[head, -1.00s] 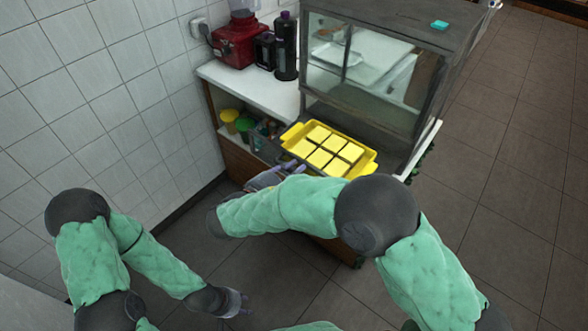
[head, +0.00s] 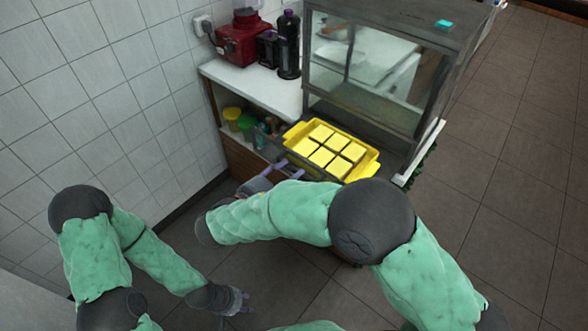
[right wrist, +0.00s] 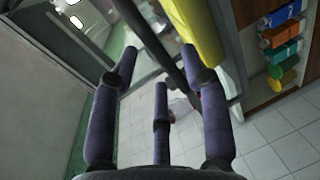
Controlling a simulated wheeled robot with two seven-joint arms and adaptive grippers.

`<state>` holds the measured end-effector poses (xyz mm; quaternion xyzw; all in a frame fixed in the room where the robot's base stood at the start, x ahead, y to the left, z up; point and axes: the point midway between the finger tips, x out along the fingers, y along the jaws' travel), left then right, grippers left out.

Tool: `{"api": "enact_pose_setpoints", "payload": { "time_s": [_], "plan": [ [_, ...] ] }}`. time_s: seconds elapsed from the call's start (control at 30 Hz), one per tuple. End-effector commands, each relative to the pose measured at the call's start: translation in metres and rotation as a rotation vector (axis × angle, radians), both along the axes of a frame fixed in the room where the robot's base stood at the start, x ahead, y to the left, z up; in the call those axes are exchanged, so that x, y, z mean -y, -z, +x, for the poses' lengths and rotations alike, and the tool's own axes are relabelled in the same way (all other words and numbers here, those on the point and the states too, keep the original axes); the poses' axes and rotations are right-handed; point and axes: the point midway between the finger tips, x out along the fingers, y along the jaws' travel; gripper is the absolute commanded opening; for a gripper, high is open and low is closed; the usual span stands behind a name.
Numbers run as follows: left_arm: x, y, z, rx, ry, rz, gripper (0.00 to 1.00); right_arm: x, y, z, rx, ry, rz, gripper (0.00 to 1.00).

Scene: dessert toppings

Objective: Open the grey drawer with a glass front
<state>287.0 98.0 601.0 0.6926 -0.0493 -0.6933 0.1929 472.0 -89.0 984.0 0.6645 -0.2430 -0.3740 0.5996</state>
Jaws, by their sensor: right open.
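The grey drawer with a glass front (head: 266,147) is in the cabinet below the counter, left of the yellow tray, partly hidden by the tray and my right arm. My right gripper (head: 272,173) is just in front of it, and its fingers are small in the head view. In the right wrist view my right gripper (right wrist: 163,82) is open, with purple fingers spread. A dark bar (right wrist: 160,45) runs diagonally past the fingertips; I cannot tell whether they touch it. My left gripper (head: 246,302) hangs low over the floor, away from the cabinet.
A yellow tray (head: 375,168) of yellow blocks lies in front of a glass display case (head: 370,75). Yellow and green containers (head: 232,118) stand on the shelf at left. A red blender (head: 240,42) and dark bottle (head: 288,45) stand on the white counter. The floor at right is clear.

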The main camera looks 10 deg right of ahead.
Motion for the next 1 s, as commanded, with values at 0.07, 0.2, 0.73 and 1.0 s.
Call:
{"api": "enact_pose_setpoints", "payload": {
  "time_s": [0.07,0.2,0.73,1.0],
  "plan": [
    [0.000,0.000,0.000,0.000,0.000,0.000,0.40,-0.015,-0.004,-0.010,0.002,-0.006,0.000,0.46],
    [0.000,0.000,0.000,0.000,0.000,0.000,0.40,-0.036,-0.009,-0.027,0.001,-0.005,0.000,0.46],
    [0.000,0.000,0.000,0.000,0.000,0.000,0.40,-0.068,-0.018,-0.053,0.000,0.000,0.000,0.46],
    [0.000,0.000,0.000,0.000,0.000,0.000,0.40,-0.067,-0.018,-0.053,0.000,0.000,0.000,0.46]
  ]
}}
